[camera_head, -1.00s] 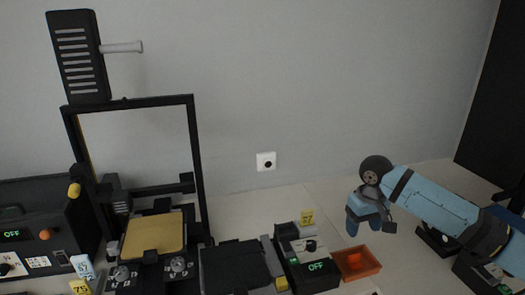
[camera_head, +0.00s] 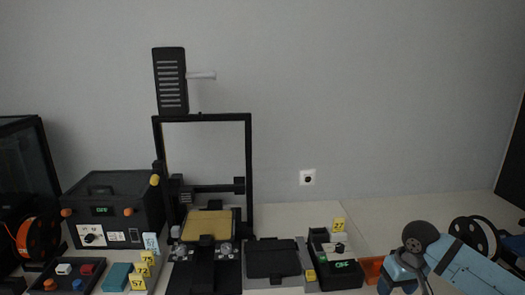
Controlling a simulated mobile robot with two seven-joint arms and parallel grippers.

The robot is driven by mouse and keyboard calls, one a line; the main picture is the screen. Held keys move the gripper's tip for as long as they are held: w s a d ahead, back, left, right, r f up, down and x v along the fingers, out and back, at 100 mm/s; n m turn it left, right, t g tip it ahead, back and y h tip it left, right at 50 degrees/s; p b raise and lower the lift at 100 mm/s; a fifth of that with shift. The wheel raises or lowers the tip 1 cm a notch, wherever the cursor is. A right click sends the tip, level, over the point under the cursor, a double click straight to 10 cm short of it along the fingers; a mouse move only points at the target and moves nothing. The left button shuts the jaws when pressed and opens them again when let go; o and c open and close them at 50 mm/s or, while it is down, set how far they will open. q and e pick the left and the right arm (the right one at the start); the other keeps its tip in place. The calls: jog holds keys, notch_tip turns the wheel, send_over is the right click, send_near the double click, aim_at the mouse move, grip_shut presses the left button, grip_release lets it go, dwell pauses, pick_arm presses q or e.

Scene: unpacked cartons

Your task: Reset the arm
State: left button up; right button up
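My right arm comes in at the lower right, light blue with dark bands. Its gripper (camera_head: 402,281) points down at the bottom edge of the picture, in front of and to the right of a small orange tray (camera_head: 371,266). The fingertips are cut off or too dark to tell whether they are open or shut. No held object shows. My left arm and gripper are not in view.
A black 3D printer (camera_head: 248,160) with a gold bed (camera_head: 208,224) stands centre left.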

jog(key=s+a+f+n+t+y+p, duration=0.2)
jog(key=s+a+f+t+y+p, duration=0.25)
jog(key=s+a+f, duration=0.7)
pick_arm(q)
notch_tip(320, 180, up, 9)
jog(key=p, duration=0.4)
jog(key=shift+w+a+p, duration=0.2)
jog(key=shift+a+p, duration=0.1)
pick_arm(e)
jog(key=s+a+f+t+h, duration=0.1)
jog(key=s+t, duration=0.4)
jog(key=s, duration=1)
jog(key=shift+a+m+h, duration=0.2)
jog(key=shift+m+h, duration=0.2)
jog(key=shift+h, duration=0.25)
